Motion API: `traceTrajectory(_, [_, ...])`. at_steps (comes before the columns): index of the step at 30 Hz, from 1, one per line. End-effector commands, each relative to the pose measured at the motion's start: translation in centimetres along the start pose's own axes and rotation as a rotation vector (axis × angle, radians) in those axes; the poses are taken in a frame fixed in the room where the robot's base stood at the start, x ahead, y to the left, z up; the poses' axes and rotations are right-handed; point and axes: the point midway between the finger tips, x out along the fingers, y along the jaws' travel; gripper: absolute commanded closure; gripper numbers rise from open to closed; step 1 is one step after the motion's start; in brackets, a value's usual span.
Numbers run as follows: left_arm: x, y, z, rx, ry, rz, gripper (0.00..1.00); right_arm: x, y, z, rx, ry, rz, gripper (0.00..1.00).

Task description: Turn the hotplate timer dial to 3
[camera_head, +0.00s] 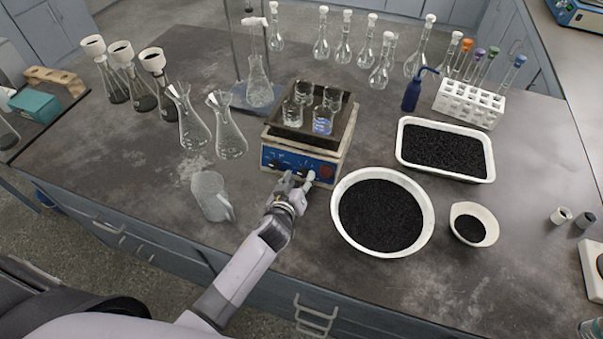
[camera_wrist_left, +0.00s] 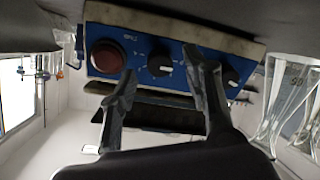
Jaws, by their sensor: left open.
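The hotplate (camera_head: 342,155) stands mid-table with its blue front panel facing me. In the left wrist view, seen upside down, the blue panel (camera_wrist_left: 205,40) carries a red round button (camera_wrist_left: 107,56), a black middle dial (camera_wrist_left: 160,66) with a light pointer mark, and another black dial (camera_wrist_left: 231,72). The labels are too small to read, so I cannot tell which dial is the timer. My left gripper (camera_head: 298,180) is open in front of the panel, its fingertips on either side of the middle dial. Contact with it cannot be made out. My right gripper is not in view.
A dark tray of beakers (camera_head: 325,135) sits on the hotplate. A glass jug (camera_head: 210,195) stands left of my gripper, and a white bowl of black grains (camera_head: 340,212) stands close on its right. Flasks (camera_head: 228,132) stand behind left. The table front is clear.

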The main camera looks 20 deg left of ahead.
Motion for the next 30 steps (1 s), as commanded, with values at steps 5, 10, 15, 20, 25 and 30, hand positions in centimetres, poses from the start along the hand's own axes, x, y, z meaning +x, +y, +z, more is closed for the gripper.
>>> traceTrajectory(5, [1.9, 0.0, 0.0, 0.0, 0.0, -0.001, 0.55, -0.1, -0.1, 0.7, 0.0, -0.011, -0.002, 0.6])
traceTrajectory(10, [2.6, 0.0, 0.0, -0.001, 0.0, 0.0, 0.55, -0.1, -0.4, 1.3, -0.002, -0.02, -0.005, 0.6])
traceTrajectory(15, [2.6, 0.0, 0.0, -0.001, 0.0, 0.0, 0.55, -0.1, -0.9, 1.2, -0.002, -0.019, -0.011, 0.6])
traceTrajectory(20, [2.6, 0.0, 0.0, -0.001, 0.0, 0.0, 0.61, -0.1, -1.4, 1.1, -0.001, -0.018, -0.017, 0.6])
traceTrajectory(25, [2.6, 0.0, 0.0, -0.001, 0.0, 0.0, 0.72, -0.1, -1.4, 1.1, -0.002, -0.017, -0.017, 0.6])
traceTrajectory(30, [2.6, 0.0, 0.0, -0.001, 0.0, 0.0, 0.83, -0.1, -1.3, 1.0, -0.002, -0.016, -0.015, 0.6])
